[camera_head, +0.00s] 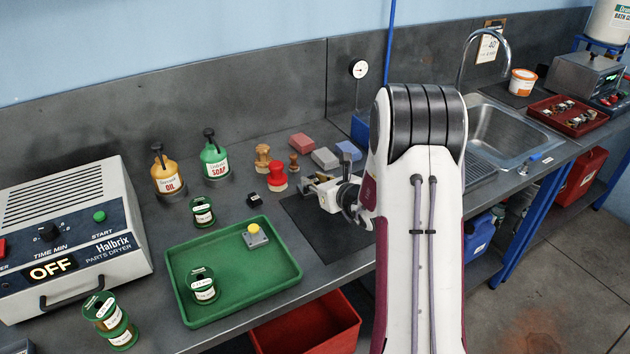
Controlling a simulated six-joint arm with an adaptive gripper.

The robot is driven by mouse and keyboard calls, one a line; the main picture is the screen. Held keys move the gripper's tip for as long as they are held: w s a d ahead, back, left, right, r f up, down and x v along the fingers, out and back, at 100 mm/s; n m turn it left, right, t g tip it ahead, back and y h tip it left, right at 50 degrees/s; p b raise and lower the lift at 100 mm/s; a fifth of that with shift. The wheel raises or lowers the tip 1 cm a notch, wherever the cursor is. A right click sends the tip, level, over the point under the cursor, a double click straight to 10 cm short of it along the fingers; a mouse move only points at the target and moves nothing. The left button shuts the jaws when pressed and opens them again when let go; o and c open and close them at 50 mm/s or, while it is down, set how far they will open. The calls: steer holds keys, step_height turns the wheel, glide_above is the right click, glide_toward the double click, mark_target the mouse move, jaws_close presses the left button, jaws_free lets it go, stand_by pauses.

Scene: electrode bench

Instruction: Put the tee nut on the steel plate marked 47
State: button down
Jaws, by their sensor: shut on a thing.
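My gripper (308,184) is low over the back of a dark mat (325,233), left of my arm, pointing left. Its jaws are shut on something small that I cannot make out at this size. I cannot pick out the tee nut anywhere else in view. No plate with a readable 47 shows. My arm hides part of the bench to the right of the mat.
A dryer (65,225) stands left, a sink (500,130) right.

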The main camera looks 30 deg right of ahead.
steer(key=shift+f, duration=0.1)
steer(key=c, duration=1.7)
jaws_free()
steer(key=shift+v, duration=6.05)
steer(key=shift+a, duration=0.1)
